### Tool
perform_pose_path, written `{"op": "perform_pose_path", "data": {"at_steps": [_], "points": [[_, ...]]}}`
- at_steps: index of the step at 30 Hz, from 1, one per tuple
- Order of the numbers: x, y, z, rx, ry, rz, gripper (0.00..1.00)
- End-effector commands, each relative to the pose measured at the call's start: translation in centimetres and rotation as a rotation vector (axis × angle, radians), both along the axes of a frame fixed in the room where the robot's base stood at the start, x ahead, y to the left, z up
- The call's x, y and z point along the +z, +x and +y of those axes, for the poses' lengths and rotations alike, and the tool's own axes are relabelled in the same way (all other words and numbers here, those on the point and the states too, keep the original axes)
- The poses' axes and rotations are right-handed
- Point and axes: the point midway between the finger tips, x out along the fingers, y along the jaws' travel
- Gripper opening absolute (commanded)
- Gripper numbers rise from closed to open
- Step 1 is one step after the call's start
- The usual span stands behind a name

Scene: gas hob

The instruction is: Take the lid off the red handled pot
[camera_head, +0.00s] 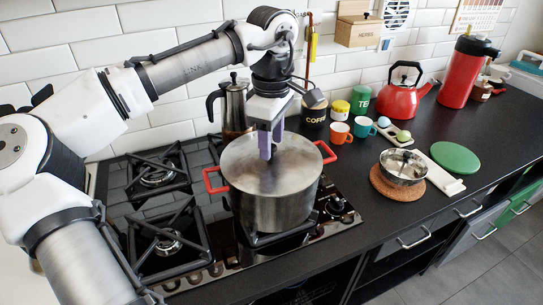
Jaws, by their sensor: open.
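The steel pot (273,205) with red side handles stands on the front right burner of the gas hob. Its metal lid (292,165) covers the top. My gripper (267,152) reaches down from above to the middle of the lid and is open. The fingers hide the lid's centre, so I cannot tell whether they surround a knob or touch it. One red handle (213,180) points left and the other (328,152) points to the back right.
A moka-style coffee pot (235,105) stands behind the pot. Burner grates (165,240) lie to its left. Right of it are orange (339,132) and teal (363,127) cups, a red kettle (402,95), and a steel bowl (403,167) on a cork mat.

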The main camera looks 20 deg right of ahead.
Motion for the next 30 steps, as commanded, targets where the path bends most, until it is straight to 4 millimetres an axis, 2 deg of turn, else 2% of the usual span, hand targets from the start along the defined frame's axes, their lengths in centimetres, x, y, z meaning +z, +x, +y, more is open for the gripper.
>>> {"op": "perform_pose_path", "data": {"at_steps": [8,19,30], "points": [[-0.43,-0.01,0.0,0.0,-0.001,-0.001,0.47],[-0.4,0.0,0.0,0.0,-0.001,-0.001,0.0],[-0.18,0.02,-0.02,0.0,-0.001,-0.001,0.0]]}}
